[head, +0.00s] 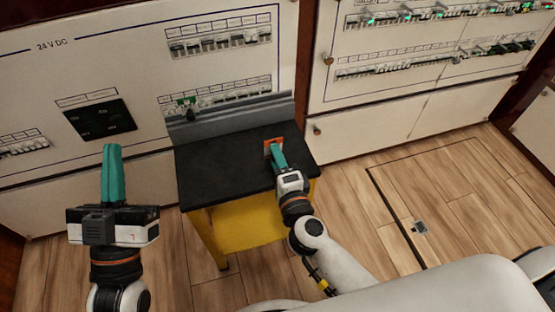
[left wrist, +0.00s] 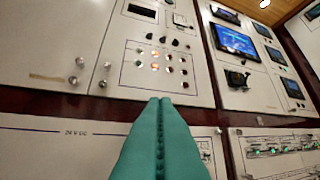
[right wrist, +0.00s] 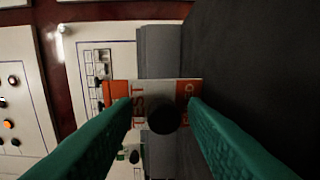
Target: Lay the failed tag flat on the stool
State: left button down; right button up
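The failed tag (right wrist: 150,90) is an orange and white card with large lettering, ending in "D" beside a "TEST" line. A round black knob (right wrist: 162,118) shows at its middle. In the head view the tag (head: 269,147) is an orange patch at my right gripper's tips, over the stool's black top (head: 222,163). My right gripper (right wrist: 160,100) has its fingers apart on either side of the knob, with tag face visible between. The tag faces the wrist camera; whether it touches the stool, I cannot tell. My left gripper (head: 112,147) is shut and empty, left of the stool.
The stool has a yellow body (head: 243,219) and a grey raised strip (head: 230,118) along its back. White breaker panels (head: 225,65) stand right behind it. The stool top is otherwise clear. Wooden floor (head: 470,215) lies open at the right.

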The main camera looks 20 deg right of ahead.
jog(key=shift+r, duration=0.2)
pick_arm(q)
jog(key=shift+w+f, duration=0.1)
jog(key=shift+f, duration=0.05)
pick_arm(e)
jog(key=s, duration=1.2)
jog(key=shift+d, duration=0.2)
jog(key=o, duration=1.3)
jog(key=shift+s+f, duration=0.1)
